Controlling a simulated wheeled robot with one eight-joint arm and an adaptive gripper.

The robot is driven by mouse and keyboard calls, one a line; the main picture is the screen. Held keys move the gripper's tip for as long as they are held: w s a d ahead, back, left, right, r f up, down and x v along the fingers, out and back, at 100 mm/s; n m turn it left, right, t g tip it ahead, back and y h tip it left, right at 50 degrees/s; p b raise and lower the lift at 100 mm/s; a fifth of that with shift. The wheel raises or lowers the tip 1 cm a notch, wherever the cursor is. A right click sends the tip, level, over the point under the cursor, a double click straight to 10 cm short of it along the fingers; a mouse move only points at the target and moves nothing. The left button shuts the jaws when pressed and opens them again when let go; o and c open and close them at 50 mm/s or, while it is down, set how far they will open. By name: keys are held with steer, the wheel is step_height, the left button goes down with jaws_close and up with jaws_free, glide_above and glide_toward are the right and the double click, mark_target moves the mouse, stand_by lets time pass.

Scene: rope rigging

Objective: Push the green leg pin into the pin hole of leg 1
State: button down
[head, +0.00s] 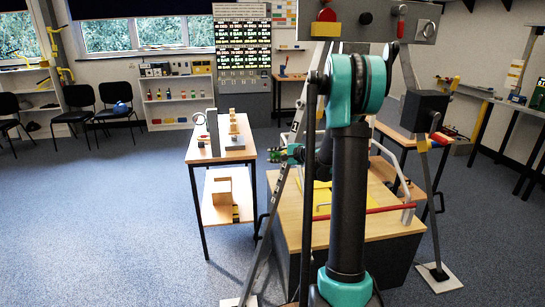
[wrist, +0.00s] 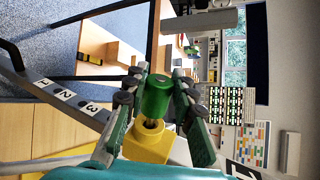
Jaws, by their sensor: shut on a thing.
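The green leg pin (wrist: 155,97) stands between the fingers of my gripper (wrist: 157,100) in the wrist view. The fingers are shut on its sides. Just beyond the pin's lower end is a yellow block (wrist: 147,147) with a round opening (wrist: 150,130). The pin's narrower shank appears to line up with this opening; how deep it sits, I cannot tell. A grey leg (wrist: 30,75) with number plates 1, 2 and 3 runs up to the block. In the head view my gripper (head: 285,154) is beside the left grey leg (head: 268,226), and the pin is too small to make out.
A wooden table (head: 225,146) with small fixtures stands left of the leg. A wooden-topped bench (head: 375,226) with a red bar (head: 365,212) lies under the frame. A second leg (head: 432,215) stands at right. Blue floor is clear at left.

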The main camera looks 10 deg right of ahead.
steer(key=shift+w+d+f, duration=0.3)
steer(key=shift+w+d, duration=0.15)
steer(key=shift+d, duration=0.3)
steer(key=c, duration=1.2)
jaws_free()
steer(key=v, duration=1.2)
